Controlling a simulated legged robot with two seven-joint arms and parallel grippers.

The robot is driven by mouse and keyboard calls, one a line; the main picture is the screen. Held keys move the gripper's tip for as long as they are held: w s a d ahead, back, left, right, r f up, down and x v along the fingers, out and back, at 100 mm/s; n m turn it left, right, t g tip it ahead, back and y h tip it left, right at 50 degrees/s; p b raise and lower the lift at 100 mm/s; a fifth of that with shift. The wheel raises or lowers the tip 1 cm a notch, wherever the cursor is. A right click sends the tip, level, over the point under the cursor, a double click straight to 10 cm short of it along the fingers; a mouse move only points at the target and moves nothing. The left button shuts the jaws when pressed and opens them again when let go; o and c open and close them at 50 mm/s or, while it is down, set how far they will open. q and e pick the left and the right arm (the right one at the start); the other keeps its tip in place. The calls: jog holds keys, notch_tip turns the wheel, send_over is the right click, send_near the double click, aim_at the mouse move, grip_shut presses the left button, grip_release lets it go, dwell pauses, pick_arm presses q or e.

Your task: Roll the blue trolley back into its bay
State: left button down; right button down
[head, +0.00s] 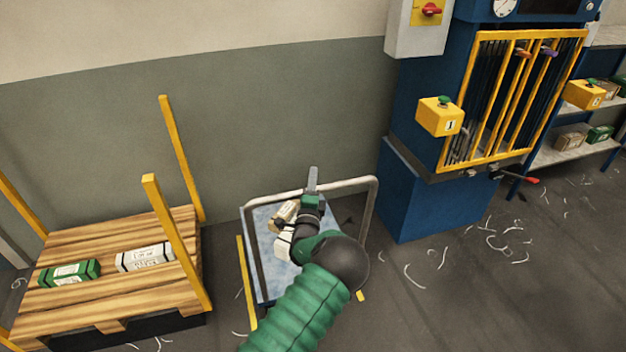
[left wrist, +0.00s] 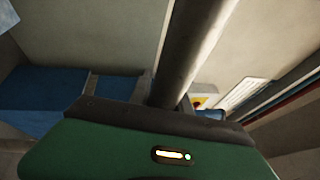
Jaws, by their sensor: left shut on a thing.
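The blue trolley (head: 268,225) stands on the floor near the grey-green wall, with a blue deck and a grey tube handle (head: 367,200). A beige packet (head: 284,214) lies on its deck. My left gripper (head: 312,182) is at the top bar of the handle and shut on it. My green-sleeved left arm hides much of the deck's right side. In the left wrist view the grey handle tube (left wrist: 198,45) runs up from the gripper. My right gripper is not in view.
Yellow floor strip (head: 246,282) lies along the trolley's left side; a small yellow piece (head: 360,296) shows at right. A wooden pallet (head: 105,285) with yellow posts stands left. The blue loom machine (head: 415,195) stands right. White scraps litter the floor.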

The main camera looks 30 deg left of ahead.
pick_arm(q)
jog(key=shift+f, duration=0.45)
jog(key=shift+w+a, duration=0.15)
jog(key=shift+w, duration=0.05)
jog(key=c, duration=1.5)
grip_release()
jog(key=shift+f, duration=0.1)
jog(key=shift+o, duration=1.3)
jog(key=shift+w+a, duration=0.15)
jog(key=shift+w, duration=0.05)
jog(key=shift+o, duration=0.2)
jog(key=shift+w+a, duration=0.1)
